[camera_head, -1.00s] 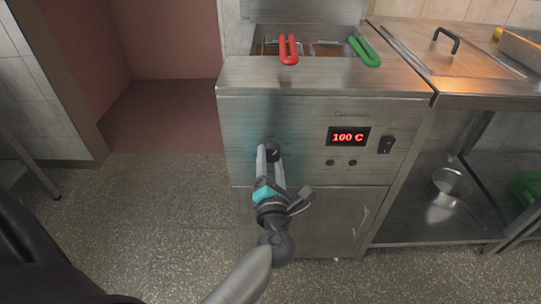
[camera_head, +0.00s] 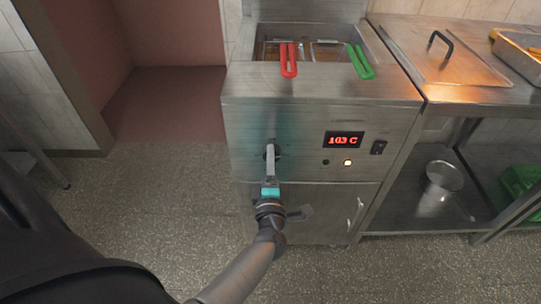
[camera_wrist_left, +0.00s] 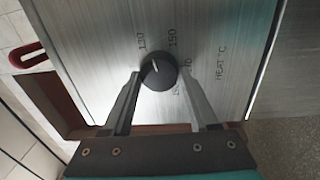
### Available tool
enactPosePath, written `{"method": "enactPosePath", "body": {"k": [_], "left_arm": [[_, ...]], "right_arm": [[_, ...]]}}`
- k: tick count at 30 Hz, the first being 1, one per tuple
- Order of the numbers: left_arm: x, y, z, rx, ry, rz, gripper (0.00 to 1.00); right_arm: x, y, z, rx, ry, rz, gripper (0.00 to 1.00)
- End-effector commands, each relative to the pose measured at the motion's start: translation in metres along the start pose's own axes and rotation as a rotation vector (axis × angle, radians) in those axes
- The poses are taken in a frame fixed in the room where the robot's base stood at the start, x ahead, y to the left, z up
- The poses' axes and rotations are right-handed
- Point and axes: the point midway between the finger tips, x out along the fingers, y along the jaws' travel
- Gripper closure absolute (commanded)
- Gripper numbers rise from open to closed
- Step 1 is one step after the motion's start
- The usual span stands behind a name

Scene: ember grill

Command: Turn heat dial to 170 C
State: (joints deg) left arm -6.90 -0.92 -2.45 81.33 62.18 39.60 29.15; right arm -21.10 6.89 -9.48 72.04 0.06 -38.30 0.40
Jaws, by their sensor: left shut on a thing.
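The heat dial (camera_wrist_left: 159,73) is a round black knob with a white pointer line on the steel fryer front. Printed numbers around it include 130 and 150, with HEAT °C beside them; other marks are partly hidden by a finger. My left gripper (camera_wrist_left: 158,82) has one finger on each side of the dial and is shut on it. In the head view the left gripper (camera_head: 270,152) reaches the fryer front and mostly covers the dial. The red display (camera_head: 344,140) appears to read 103 C. My right gripper is not in view.
Red (camera_head: 288,60) and green (camera_head: 360,62) basket handles hang over the fryer top. A metal pot (camera_head: 441,182) stands on the lower shelf at right.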

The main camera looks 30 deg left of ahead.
Motion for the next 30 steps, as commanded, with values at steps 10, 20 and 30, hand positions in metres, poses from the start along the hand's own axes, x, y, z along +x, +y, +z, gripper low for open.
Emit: {"method": "enactPosePath", "body": {"k": [10,20,30], "left_arm": [[0.002,0.005,0.000,0.295,-0.021,0.006,0.96],[0.002,0.006,0.000,0.605,-0.042,0.011,0.96],[0.002,0.007,0.001,0.927,-0.063,0.016,0.96]], "right_arm": [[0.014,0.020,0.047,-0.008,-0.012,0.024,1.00],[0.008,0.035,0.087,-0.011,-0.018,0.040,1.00],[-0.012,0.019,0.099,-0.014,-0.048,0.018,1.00]]}}
